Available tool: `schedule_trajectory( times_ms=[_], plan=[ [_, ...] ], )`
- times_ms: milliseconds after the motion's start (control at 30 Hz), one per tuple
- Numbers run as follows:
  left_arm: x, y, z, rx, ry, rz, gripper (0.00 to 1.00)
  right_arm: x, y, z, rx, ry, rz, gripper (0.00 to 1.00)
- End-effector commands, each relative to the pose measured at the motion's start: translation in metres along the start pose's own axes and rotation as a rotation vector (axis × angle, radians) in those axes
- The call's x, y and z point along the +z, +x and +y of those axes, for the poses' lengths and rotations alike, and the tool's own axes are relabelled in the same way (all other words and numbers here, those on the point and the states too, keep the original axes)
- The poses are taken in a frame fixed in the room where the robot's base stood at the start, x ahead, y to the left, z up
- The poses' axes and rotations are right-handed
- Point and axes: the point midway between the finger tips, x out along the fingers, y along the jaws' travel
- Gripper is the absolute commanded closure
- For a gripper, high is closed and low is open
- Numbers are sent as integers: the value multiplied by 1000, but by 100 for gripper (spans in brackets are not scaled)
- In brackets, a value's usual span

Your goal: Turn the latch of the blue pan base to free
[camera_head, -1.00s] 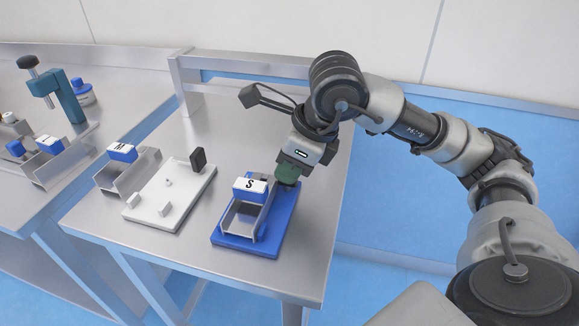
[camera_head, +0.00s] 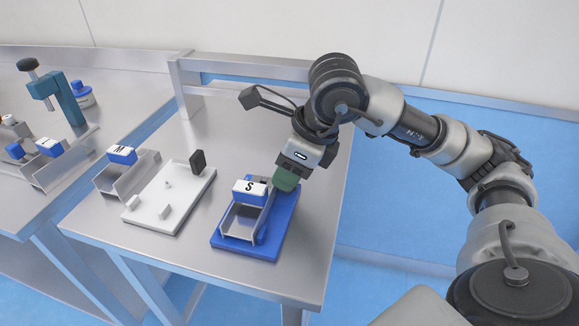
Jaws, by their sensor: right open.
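The blue pan base (camera_head: 281,232) lies on the metal table near its right front. A metal pan (camera_head: 237,225) with a blue and white block marked S (camera_head: 250,191) sits on it. My right gripper (camera_head: 286,184) is over the back end of the blue base, its green fingers pointing down beside the S block. It is open. A small dark part (camera_head: 264,182), possibly the latch, shows just behind the S block; the gripper and block hide most of that end, so its position is unclear. My left gripper is not in view.
Left of the blue base is a white base (camera_head: 184,206) with an upright black latch (camera_head: 197,161). Further left stands a metal pan marked M (camera_head: 122,155). A teal press (camera_head: 62,97) stands on the left table. The table behind the bases is clear.

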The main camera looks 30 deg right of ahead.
Motion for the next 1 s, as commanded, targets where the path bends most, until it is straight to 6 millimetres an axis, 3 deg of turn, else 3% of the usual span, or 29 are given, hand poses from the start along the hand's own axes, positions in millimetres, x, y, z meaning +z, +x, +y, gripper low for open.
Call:
schedule_trajectory(
  times_ms=[133, 400, 600, 1000],
  plan=[
    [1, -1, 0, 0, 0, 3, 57, 1, -16, -1, -4, 0, -3, 59],
    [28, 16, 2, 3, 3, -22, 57, 1, -71, -1, -4, 1, -4, 59],
    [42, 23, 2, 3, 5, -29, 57, 1, -99, 0, -3, 1, -2, 59],
    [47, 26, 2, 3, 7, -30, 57, 0, -108, 0, -1, 1, 0, 59]
  ],
)
